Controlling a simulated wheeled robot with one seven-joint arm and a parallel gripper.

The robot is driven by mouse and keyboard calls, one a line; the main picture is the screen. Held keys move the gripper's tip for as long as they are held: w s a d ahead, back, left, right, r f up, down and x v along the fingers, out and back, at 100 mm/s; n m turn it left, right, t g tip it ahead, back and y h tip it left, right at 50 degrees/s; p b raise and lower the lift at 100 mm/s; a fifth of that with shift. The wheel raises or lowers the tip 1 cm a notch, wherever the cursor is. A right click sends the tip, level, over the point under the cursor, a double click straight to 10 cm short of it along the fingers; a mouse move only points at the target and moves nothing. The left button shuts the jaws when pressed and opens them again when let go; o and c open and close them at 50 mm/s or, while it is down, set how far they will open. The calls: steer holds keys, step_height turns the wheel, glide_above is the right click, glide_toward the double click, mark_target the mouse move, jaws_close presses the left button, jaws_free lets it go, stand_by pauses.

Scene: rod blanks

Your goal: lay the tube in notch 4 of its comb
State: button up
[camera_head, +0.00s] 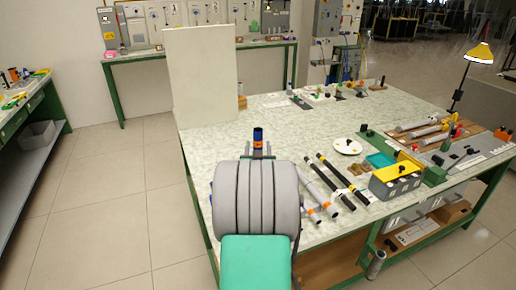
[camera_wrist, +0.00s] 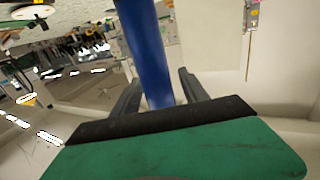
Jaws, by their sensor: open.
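My gripper (camera_head: 258,150) is over the left part of the table in the head view, with its two fingers apart. In the wrist view the blue tube (camera_wrist: 147,50) runs between the fingers (camera_wrist: 155,90), with a gap visible on both sides. The tube's lower end is hidden behind my gripper and arm. I cannot make out a comb with numbered notches. Several grey and orange rods (camera_head: 428,130) lie on a brown board at the right.
Grey tubes with orange ends (camera_head: 318,190) and black rods with white parts (camera_head: 343,181) lie right of my arm. A pale upright panel (camera_head: 201,75) stands behind left.

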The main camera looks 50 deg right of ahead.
steer(key=shift+r+p, duration=0.65)
steer(key=shift+p, duration=0.15)
steer(key=shift+s+a+r, duration=0.1)
steer(key=shift+s+a, duration=0.05)
steer(key=shift+a, duration=0.05)
steer(key=b+v, duration=0.1)
steer(key=v, duration=1.1)
steer(key=w+a+f+n+y, duration=0.2)
steer(key=w+a+y, duration=0.15)
steer(key=a, duration=0.35)
steer(key=w+a+f+n+g+y, duration=0.1)
steer(key=w+a+f+n+y, duration=0.2)
steer(key=a, duration=0.5)
steer(key=w+a+f+n+y, duration=0.1)
steer(key=w+a+y, duration=0.3)
steer(key=a, duration=0.3)
steer(key=s+a+n+g+y, duration=0.2)
steer(key=s+a, duration=0.4)
steer(key=a, duration=0.3)
steer(key=s+a+f+n+g+y, duration=0.1)
steer(key=s+a+g, duration=0.3)
steer(key=a, duration=0.5)
steer(key=shift+s+a+f+n+g+y, duration=0.25)
steer(key=shift+s+n+y, duration=0.2)
steer(key=shift+s+n, duration=0.5)
